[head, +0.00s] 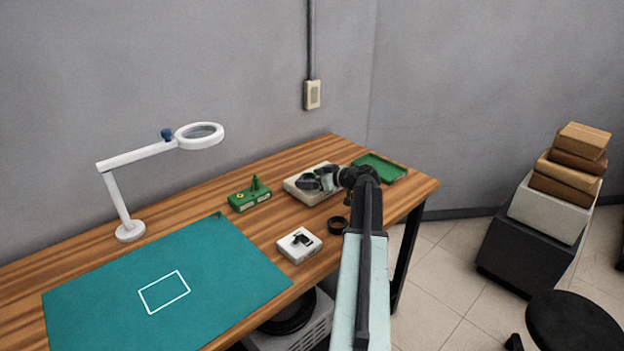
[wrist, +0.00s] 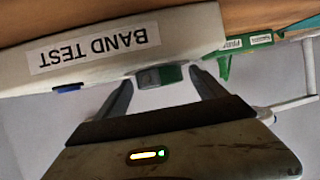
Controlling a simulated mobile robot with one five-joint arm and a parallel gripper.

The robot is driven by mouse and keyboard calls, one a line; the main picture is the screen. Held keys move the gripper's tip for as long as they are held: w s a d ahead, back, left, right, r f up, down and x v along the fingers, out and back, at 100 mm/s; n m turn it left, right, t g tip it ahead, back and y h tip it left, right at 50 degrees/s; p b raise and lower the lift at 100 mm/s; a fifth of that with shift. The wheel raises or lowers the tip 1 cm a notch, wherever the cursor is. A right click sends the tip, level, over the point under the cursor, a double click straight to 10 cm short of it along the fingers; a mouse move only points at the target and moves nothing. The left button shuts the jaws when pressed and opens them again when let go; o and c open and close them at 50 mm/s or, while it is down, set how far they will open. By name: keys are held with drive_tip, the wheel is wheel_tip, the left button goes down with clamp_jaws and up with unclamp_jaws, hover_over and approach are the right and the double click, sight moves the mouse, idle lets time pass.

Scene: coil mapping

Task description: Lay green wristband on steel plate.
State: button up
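My gripper (head: 318,180) is over the pale tester box (head: 300,194) at the back of the bench. In the wrist view, upside down, this box (wrist: 195,30) carries a BAND TEST label. The two fingers of my gripper (wrist: 163,82) stand apart. Between them, at the box's top edge, is a small grey piece (wrist: 148,77) with a green piece (wrist: 172,73) beside it. I cannot tell for sure whether these are the steel plate and the green wristband. No visible contact shows between the fingers and the green piece. My arm hides part of the box in the head view.
A green device (head: 249,199) stands left of the tester, a green tray (head: 390,169) behind right. A black ring (head: 338,225) and a white box (head: 299,248) lie in front. A teal mat (head: 215,270) and magnifier lamp (head: 130,231) are left. A blue button (wrist: 67,88) shows on the tester.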

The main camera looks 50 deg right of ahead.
drive_tip(key=shift+r, duration=0.25)
drive_tip(key=p+v, duration=0.5)
drive_tip(key=v, duration=0.7)
drive_tip(key=shift+s, duration=0.1)
